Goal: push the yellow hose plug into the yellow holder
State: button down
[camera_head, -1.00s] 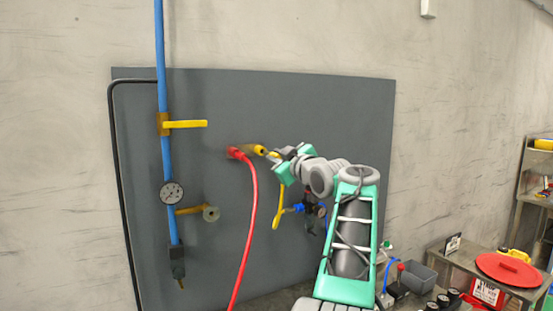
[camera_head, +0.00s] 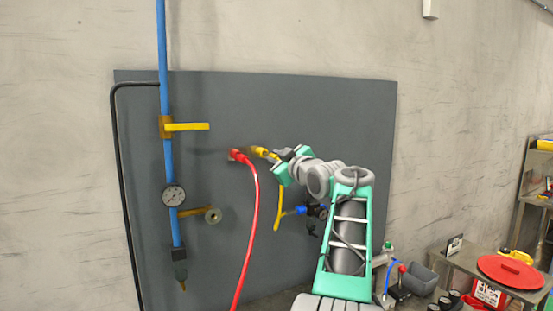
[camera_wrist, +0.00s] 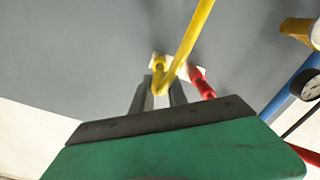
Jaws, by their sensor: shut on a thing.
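The yellow hose plug (camera_wrist: 160,77) is between the two fingers of my gripper (camera_wrist: 163,100), which is shut on it. In the wrist view its front end meets or nearly meets a pale plate on the grey panel; the fingers and hose partly cover it. In the head view, yellow parts (camera_head: 260,151) show just ahead of my gripper (camera_head: 277,158), at the panel. The yellow holder cannot be told apart from the plug there, so the depth of insertion is unclear. The yellow hose (camera_head: 280,210) hangs below my gripper.
A red plug (camera_head: 238,155) with its red hose (camera_head: 250,230) sits close left of the yellow parts. Blue pipe (camera_head: 166,130), yellow lever (camera_head: 188,126) and gauge (camera_head: 173,195) stand further left. A bench with a red lid (camera_head: 510,270) is at the right.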

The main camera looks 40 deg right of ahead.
jog(key=shift+p+x, duration=0.75)
jog(key=shift+x, duration=0.7)
dwell(1.2)
jog(key=c, duration=1.6)
grip_release()
jog(key=shift+o, duration=0.5)
jog(key=o, duration=0.5)
jog(key=shift+c, duration=0.2)
